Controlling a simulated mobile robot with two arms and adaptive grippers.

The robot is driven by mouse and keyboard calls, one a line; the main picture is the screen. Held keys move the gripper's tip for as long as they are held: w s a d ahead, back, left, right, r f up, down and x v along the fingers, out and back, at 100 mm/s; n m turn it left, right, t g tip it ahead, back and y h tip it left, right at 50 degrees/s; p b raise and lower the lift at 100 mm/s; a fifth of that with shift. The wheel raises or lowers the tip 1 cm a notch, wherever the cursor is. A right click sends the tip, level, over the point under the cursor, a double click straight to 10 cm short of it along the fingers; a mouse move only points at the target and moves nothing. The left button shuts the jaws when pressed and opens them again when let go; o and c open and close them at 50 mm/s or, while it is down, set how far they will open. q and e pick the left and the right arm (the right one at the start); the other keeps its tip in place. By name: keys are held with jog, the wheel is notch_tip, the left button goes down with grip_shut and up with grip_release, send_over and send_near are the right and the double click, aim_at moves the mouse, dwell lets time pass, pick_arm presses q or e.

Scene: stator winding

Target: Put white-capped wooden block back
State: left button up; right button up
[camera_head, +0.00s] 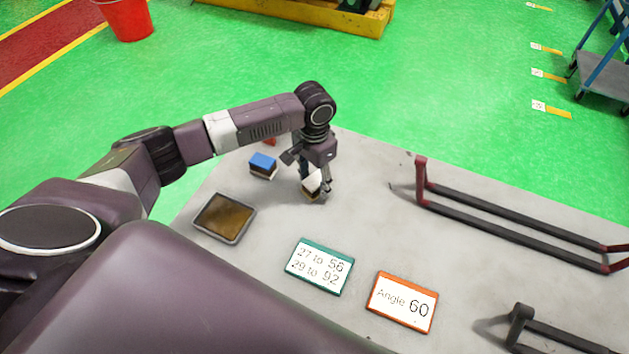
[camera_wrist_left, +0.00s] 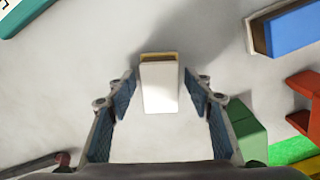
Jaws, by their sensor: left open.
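The white-capped wooden block (camera_head: 312,185) stands on the grey table, below my left gripper (camera_head: 314,187). In the left wrist view the block's white top (camera_wrist_left: 159,86) lies between the fingers of the left gripper (camera_wrist_left: 160,105), with a strip of wood showing along its far edge. The fingers are spread, with a gap on each side of the block, so the gripper is open and around it without visible contact. Part of the block is hidden by the gripper in the head view. My right gripper does not show.
A blue-capped block (camera_head: 262,164) stands left of the gripper; a red piece (camera_head: 269,142) and a green block (camera_wrist_left: 246,130) are close by. A brown-filled tray (camera_head: 225,217), a green-framed card (camera_head: 319,267), an orange-framed card (camera_head: 402,302) and a dark bar frame (camera_head: 510,225) are also on the table.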

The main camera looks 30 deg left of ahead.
aim_at(315, 180)
pick_arm(q)
notch_tip(315, 180, up, 12)
jog(key=b, duration=0.1)
jog(key=shift+b, duration=0.35)
